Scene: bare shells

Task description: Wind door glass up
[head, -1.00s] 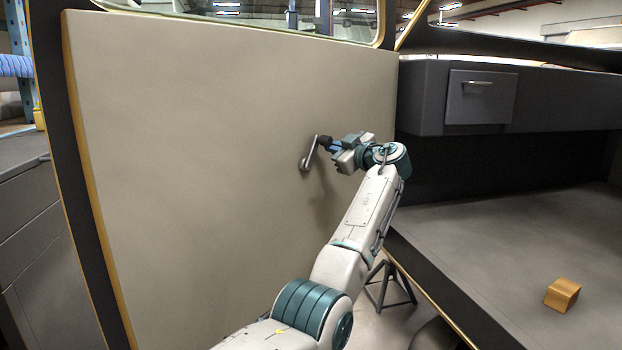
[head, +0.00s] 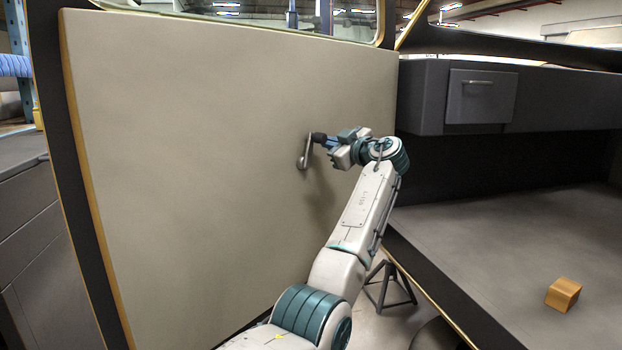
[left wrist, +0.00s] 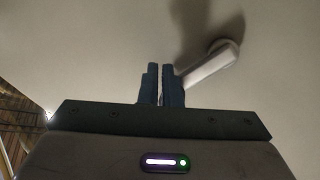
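The window crank (head: 305,152) is a small metal arm on the beige door panel (head: 200,150). Its arm points up and slightly right from the pivot, with a dark knob (head: 318,137) at the upper end. My left gripper (head: 327,140) is at the knob, its fingers closed around it. In the left wrist view the fingers (left wrist: 161,84) are close together, and the pale crank arm (left wrist: 208,66) runs from them up to the pivot at right; the knob is mostly hidden. The window opening (head: 300,14) shows at the top; the glass edge cannot be made out. My right gripper is out of view.
At right is a dark dashboard with a grey drawer-like panel (head: 480,97). Below it a wide grey floor (head: 500,235) carries a small orange-brown block (head: 563,294). A dark stand (head: 388,285) is below my arm. The door panel left of the crank is clear.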

